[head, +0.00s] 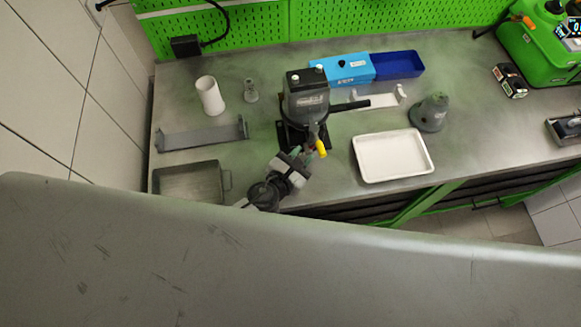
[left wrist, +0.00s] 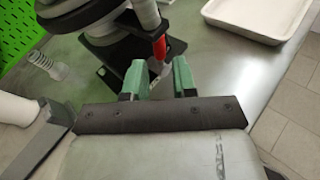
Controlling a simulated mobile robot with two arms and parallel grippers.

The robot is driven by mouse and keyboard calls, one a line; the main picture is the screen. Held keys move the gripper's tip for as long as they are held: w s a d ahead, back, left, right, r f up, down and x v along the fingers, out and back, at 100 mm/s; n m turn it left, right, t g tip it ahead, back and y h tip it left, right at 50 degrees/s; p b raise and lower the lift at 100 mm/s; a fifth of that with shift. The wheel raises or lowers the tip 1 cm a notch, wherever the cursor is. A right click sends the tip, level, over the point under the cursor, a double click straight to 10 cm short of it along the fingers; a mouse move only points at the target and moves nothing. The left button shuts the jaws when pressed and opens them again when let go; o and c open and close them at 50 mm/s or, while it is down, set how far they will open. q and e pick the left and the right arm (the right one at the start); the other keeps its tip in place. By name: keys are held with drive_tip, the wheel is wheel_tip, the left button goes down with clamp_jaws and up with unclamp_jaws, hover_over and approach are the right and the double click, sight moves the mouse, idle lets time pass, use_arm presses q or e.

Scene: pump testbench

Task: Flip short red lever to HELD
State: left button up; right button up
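The pump (head: 306,97) is a dark unit with a grey, clear-looking body, standing upright on the bench. The short red lever (left wrist: 159,48) shows at the pump's base in the left wrist view, hanging from a grey metal rod. My left gripper (head: 303,157) is at the front of the pump's base. In the left wrist view its green fingers (left wrist: 159,76) are apart, with the red lever's lower end just beyond and between their tips. I cannot tell whether they touch it. In the head view the gripper hides the red lever. My right gripper is not in view.
A yellow handle (head: 321,149) is close to the left gripper. A white tray (head: 430,167) lies to the right and a grey pan (head: 158,183) to the left. A white cylinder (head: 210,95), a grey bracket (head: 200,136) and a blue bin (head: 418,66) surround the pump.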

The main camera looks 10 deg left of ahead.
use_arm(q)
drive_tip(key=v, duration=0.6)
drive_tip(key=shift+s+a+r, duration=0.1)
drive_tip(key=shift+s+a, duration=0.05)
drive_tip(key=shift+s, duration=0.25)
